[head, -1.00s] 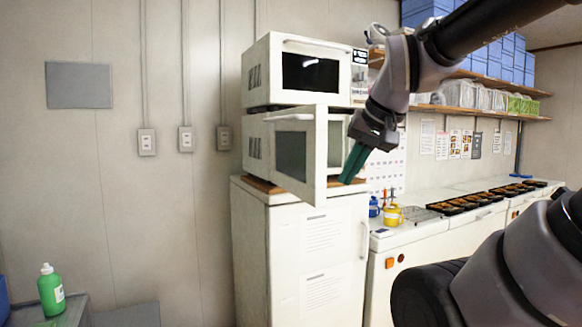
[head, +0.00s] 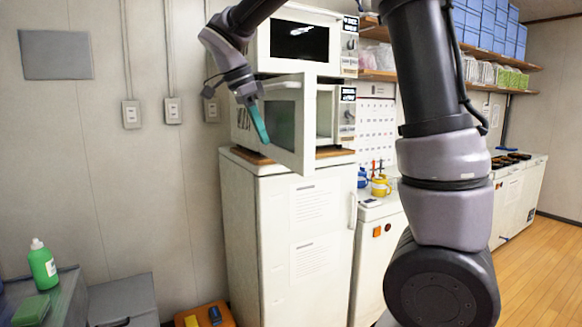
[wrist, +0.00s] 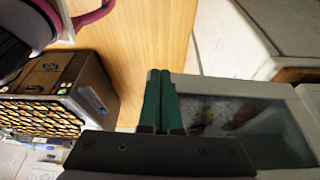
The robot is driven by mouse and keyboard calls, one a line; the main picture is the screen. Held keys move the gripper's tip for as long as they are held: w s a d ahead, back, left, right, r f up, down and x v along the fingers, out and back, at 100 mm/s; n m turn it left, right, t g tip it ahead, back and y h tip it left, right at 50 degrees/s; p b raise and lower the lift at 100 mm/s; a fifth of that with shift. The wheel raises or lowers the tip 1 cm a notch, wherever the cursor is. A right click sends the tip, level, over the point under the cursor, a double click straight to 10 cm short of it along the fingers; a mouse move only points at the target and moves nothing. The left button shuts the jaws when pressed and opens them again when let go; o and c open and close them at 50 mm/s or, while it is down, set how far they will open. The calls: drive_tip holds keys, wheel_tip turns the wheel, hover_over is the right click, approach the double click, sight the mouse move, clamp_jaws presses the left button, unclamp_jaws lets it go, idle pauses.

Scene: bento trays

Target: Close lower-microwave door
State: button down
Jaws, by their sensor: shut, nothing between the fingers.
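The lower microwave (head: 348,120) is white and sits on a wooden board below the upper microwave. Its door (head: 307,140) stands open, swung out toward me from the left side, with a dark window (head: 284,125) in it. Part of the cavity shows right of the door. My gripper (head: 264,138) has its green fingers shut and empty, in front of the outer face of the door near the window. I cannot tell whether they touch it. In the wrist view the closed fingers (wrist: 160,75) point up beside a light-framed dark window panel (wrist: 255,125), apparently the door.
The upper microwave (head: 300,38) is closed just above. A white cabinet (head: 290,240) carries both microwaves. A green bottle (head: 43,264) stands on a side table at left. An orange box (head: 205,315) is on the floor.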

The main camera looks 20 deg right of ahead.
sight(291, 166)
drive_tip(key=shift+w+d+f, duration=0.2)
drive_tip(key=shift+d+f, duration=1.05)
drive_tip(key=shift+f, duration=0.25)
drive_tip(key=shift+w+d+f, duration=0.2)
drive_tip(key=shift+d+f, duration=1.1)
drive_tip(key=shift+f, duration=0.2)
drive_tip(key=shift+w+d+f, duration=0.2)
drive_tip(key=shift+d+f, duration=1.05)
drive_tip(key=shift+f, duration=0.25)
